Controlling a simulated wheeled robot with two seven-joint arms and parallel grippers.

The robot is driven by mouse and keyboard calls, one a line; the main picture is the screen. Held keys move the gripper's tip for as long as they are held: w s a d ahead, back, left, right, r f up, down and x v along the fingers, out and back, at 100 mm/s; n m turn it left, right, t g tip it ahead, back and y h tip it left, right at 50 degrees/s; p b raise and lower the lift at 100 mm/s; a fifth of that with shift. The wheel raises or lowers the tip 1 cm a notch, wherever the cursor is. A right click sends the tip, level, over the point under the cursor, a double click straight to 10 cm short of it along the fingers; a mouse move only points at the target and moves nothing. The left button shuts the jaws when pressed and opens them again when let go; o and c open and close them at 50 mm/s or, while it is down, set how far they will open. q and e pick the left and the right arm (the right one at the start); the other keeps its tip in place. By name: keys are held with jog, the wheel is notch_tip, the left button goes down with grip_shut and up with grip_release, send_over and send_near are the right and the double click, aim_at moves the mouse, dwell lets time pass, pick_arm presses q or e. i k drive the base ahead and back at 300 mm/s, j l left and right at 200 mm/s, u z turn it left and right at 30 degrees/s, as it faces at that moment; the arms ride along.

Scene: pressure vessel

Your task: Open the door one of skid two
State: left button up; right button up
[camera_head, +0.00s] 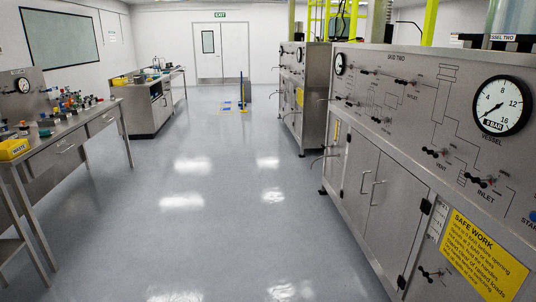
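The grey metal skid two (418,140) fills the right side of the head view, with "SKID TWO" printed on its sloped panel. Below the panel is a cabinet with two shut doors side by side, a left door (356,168) and a right door (391,208). The left door has an upright bar handle (364,186) near the middle seam, and the right door has a similar handle (376,193). No number on either door can be read. Neither of my grippers is in view.
A yellow safe work sign (476,262), a pressure gauge (502,105) and several small valves are on skid two. Another skid (312,95) stands beyond it. Workbenches (75,128) line the left. The floor (230,200) between is clear.

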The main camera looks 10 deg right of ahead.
aim_at(363, 155)
jog(key=i+z, duration=0.15)
jog(key=i, duration=0.4)
jog(key=i+j+z, duration=0.15)
jog(key=i, duration=0.35)
jog(key=i+j+z, duration=0.15)
jog(key=i, duration=0.4)
jog(key=i+l+z, duration=0.15)
jog(key=z, duration=0.3)
jog(key=i+z, duration=0.65)
jog(key=z, duration=0.25)
jog(key=i+j+z, duration=0.15)
jog(key=z, duration=0.35)
jog(key=i, duration=0.1)
